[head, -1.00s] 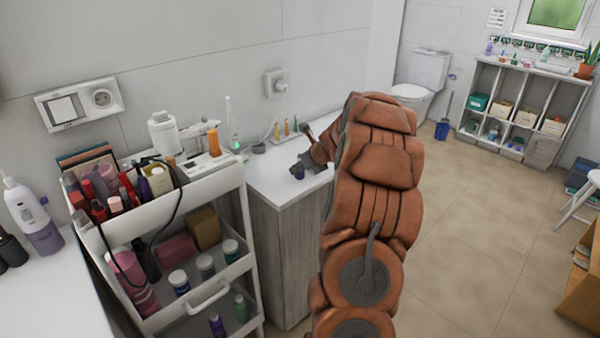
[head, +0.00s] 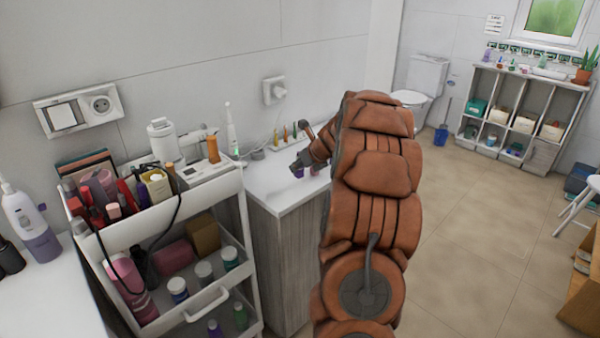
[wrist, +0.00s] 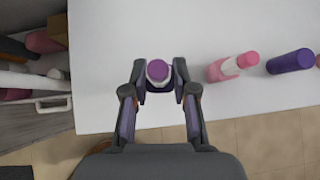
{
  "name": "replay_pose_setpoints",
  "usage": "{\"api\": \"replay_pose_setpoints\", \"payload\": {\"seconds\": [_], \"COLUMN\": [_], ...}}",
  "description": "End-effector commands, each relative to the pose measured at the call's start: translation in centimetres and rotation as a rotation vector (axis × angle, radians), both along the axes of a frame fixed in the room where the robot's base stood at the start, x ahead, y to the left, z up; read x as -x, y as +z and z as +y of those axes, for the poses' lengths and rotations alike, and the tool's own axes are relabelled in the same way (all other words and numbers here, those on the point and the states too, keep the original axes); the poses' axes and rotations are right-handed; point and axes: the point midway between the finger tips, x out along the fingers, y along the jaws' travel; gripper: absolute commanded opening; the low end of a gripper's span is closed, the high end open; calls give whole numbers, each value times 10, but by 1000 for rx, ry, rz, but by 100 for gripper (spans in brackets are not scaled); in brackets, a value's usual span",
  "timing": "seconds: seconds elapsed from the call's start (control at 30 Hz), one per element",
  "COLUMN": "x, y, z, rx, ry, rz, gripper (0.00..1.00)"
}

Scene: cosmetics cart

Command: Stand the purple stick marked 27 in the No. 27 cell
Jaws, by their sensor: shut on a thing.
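My gripper (wrist: 159,88) points down over the white counter and is shut on a purple-topped stick (wrist: 157,71) with a pale ring below its top. I see this stick nearly end-on in the wrist view, and no number can be read. In the head view my gripper (head: 298,163) is small, with the purple stick (head: 298,173) just below it. At the back of the counter is a small pale rack (head: 288,143) with several coloured upright sticks in it. Its cell numbers are too small to read.
A pink bottle (wrist: 232,66) and another purple stick (wrist: 291,62) are on the counter to the right of my gripper in the wrist view. A loaded cart (head: 222,303) stands left of the counter (head: 262,185). An electric toothbrush (head: 231,135) stands near the wall.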

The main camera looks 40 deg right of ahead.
Motion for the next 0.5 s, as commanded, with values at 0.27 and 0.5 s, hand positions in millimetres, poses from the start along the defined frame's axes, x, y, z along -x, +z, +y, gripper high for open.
{"api": "replay_pose_setpoints", "payload": {"seconds": [0.27, 0.5], "x": [25, 64], "y": [7, 11], "z": [5, 12], "rx": [0, 2], "ry": [-1, -2], "rz": [-2, -3], "gripper": [0, 0]}}
